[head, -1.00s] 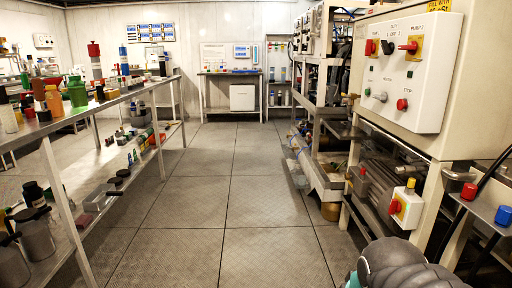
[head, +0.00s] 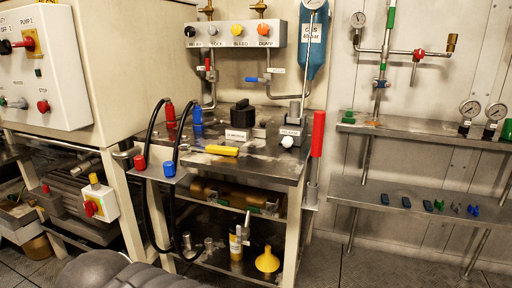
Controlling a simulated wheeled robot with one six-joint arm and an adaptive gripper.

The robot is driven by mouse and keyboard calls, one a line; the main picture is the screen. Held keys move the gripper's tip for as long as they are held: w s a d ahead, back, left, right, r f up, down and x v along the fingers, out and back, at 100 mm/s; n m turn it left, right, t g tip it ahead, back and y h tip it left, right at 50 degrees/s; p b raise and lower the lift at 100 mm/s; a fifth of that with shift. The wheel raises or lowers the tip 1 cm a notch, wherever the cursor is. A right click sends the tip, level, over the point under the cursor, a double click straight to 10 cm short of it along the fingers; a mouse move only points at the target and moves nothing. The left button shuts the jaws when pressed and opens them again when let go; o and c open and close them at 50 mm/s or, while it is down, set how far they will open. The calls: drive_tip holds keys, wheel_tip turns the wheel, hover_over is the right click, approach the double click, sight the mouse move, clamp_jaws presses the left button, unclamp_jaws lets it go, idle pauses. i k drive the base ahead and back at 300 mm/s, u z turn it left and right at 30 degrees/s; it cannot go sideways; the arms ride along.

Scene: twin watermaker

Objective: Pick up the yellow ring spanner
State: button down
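My gripper is not in view. A dark grey rounded part of my arm shows at the bottom left, well below and in front of the bench.
Red and blue hose fittings stand left of the yellow tool on the bench (head: 262,172). A red-handled lever (head: 318,134) rises at the bench's right edge. A yellow funnel (head: 267,260) sits on the lower shelf. Wall shelves are at right.

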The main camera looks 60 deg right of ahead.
sight(210, 149)
drive_tip(key=z, duration=2.1)
